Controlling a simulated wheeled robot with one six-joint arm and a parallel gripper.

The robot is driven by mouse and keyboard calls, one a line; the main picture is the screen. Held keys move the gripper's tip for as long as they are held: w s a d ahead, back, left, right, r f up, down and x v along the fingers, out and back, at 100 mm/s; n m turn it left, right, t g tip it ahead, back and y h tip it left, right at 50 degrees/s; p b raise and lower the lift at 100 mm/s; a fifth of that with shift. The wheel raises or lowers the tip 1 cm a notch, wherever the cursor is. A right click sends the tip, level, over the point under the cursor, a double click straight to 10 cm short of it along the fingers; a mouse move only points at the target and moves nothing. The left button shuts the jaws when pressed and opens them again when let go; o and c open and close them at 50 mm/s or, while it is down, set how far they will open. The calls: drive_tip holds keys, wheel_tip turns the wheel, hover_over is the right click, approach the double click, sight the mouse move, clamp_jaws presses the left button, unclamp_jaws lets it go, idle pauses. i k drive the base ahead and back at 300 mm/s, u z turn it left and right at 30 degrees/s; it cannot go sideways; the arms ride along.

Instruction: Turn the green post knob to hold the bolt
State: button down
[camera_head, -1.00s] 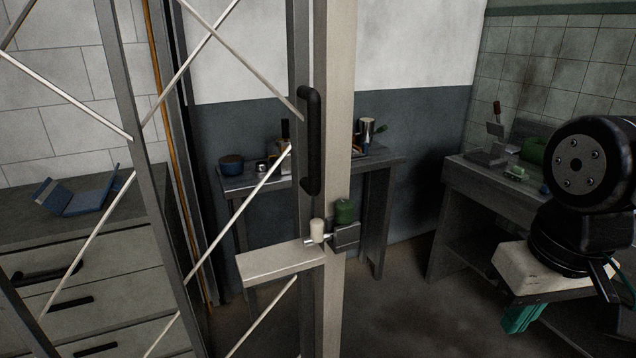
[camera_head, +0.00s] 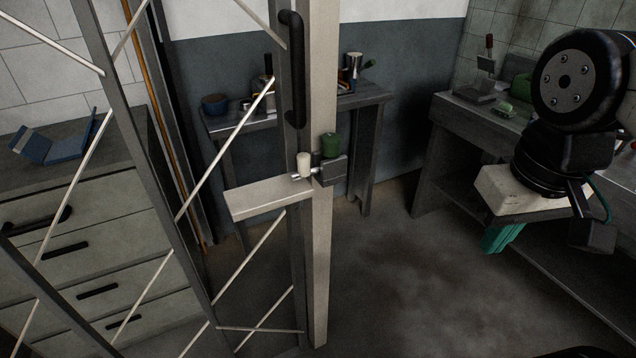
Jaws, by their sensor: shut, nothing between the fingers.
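The green post knob (camera_head: 331,146) is a short cylinder on top of a dark block (camera_head: 333,171) fixed to the pale door post (camera_head: 319,250). Just left of it is a metal bolt (camera_head: 297,177) with a cream knob (camera_head: 304,163) standing on it. The bolt lies along the end of a pale crossbar (camera_head: 256,197) and points toward the dark block. How far it enters the block is too small to tell. My gripper (camera_head: 491,245), with teal fingers under a cream body, is shut and empty, well to the right of the knob and apart from it.
A black vertical handle (camera_head: 293,70) is above the bolt on the braced mesh gate. A drawer cabinet (camera_head: 95,235) stands at left. A small table (camera_head: 375,98) is behind the post, and a workbench (camera_head: 440,112) is behind my arm. The floor (camera_head: 400,280) between is clear.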

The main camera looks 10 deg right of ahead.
sight(331, 141)
drive_tip(key=u, duration=1.1)
drive_tip(key=k, duration=0.7)
drive_tip(key=z, duration=1.55)
drive_tip(key=i, duration=0.5)
drive_tip(key=u, duration=0.05)
